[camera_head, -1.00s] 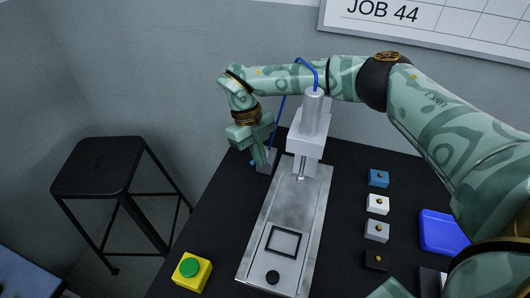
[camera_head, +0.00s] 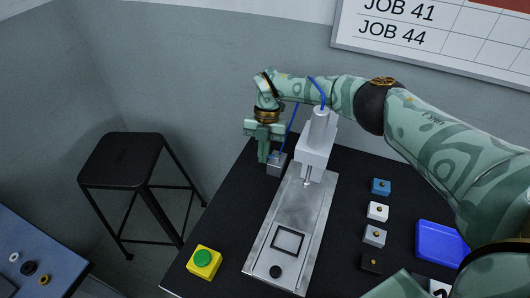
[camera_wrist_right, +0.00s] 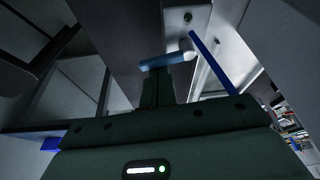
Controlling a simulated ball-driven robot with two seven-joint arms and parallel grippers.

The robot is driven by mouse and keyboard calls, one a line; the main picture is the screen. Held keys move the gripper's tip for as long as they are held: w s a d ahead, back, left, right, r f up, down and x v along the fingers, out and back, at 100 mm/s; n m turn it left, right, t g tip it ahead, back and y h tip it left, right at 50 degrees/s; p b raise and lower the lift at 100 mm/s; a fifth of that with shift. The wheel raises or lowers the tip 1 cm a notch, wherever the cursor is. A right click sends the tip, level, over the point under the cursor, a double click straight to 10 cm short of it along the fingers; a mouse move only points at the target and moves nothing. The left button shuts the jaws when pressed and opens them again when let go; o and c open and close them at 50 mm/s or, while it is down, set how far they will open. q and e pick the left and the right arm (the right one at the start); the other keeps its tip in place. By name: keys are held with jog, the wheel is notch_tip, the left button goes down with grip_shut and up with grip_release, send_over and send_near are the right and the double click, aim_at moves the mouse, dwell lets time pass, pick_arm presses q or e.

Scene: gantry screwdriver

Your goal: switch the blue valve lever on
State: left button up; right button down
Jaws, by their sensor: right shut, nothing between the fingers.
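My right gripper (camera_head: 263,156) is shut and empty, pointing down at the far left corner of the black table. It is just left of the small grey valve block (camera_head: 277,163). In the right wrist view, the blue valve lever (camera_wrist_right: 160,62) with a pale end lies across the tip of the shut fingers (camera_wrist_right: 157,88); I cannot tell whether they touch. The block also shows there with a small green light (camera_wrist_right: 188,17). In the head view I cannot make out the lever; the gripper seems to hide it. My left gripper is not in view.
A gantry screwdriver (camera_head: 316,140) stands over a metal bed (camera_head: 270,246) right of the gripper. A yellow box with a green button (camera_head: 204,262) is at the front left. Small blocks (camera_head: 377,212) and a blue tray (camera_head: 440,243) are at the right. A black stool (camera_head: 120,160) stands left.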

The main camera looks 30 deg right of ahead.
jog(key=shift+w+d+m+t+y+p, duration=0.15)
jog(key=shift+w+m+t+y+p, duration=0.2)
jog(key=shift+m, duration=0.65)
jog(key=p+v, duration=0.1)
jog(key=v, duration=1.5)
jog(key=shift+r, duration=0.1)
